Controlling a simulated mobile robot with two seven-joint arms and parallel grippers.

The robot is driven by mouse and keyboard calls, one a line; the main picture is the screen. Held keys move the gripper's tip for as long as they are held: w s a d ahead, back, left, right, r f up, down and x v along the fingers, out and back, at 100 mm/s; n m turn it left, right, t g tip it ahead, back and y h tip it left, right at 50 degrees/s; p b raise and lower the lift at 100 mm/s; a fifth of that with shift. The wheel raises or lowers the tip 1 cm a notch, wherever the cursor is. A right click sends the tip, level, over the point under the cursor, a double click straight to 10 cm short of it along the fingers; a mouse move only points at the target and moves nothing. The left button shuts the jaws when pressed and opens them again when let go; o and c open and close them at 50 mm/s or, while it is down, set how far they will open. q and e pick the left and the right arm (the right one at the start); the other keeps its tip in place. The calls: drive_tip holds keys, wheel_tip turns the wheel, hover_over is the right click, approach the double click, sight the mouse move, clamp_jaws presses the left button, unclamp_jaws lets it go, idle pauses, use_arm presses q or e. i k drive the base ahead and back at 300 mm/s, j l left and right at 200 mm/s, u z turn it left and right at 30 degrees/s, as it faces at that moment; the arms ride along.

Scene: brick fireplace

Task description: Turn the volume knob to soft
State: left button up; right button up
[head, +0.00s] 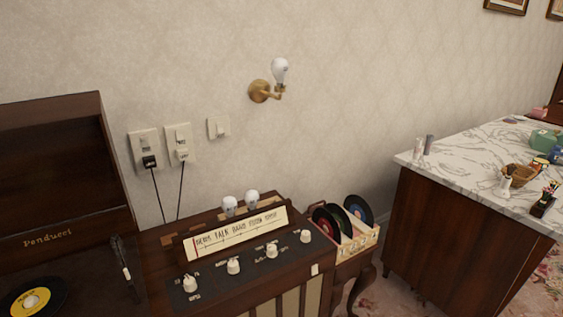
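A wooden radio cabinet (228,291) stands against the wall at the lower middle. Its dark top panel carries a row of white knobs: one at the left (190,283), a second (233,266), a third (271,250) and one at the right (306,236). Small labels sit beside the knobs, but they are too small to read, so I cannot tell which is the volume knob. A cream dial strip (237,233) with station words stands behind the knobs. Neither of my grippers is in view.
A record player (60,225) with an open wooden lid is at the left. A crate of records (357,244) stands right of the radio. A marble-topped counter (470,150) with small items is at the right. Two cords hang from wall outlets (145,143).

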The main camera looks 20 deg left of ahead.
sight(272, 252)
drive_tip(key=u, duration=1.6)
drive_tip(key=z, duration=1.35)
drive_tip(key=i+l+z, duration=0.1)
drive_tip(key=i, duration=0.35)
drive_tip(key=i+l+z, duration=0.15)
drive_tip(key=i, duration=0.25)
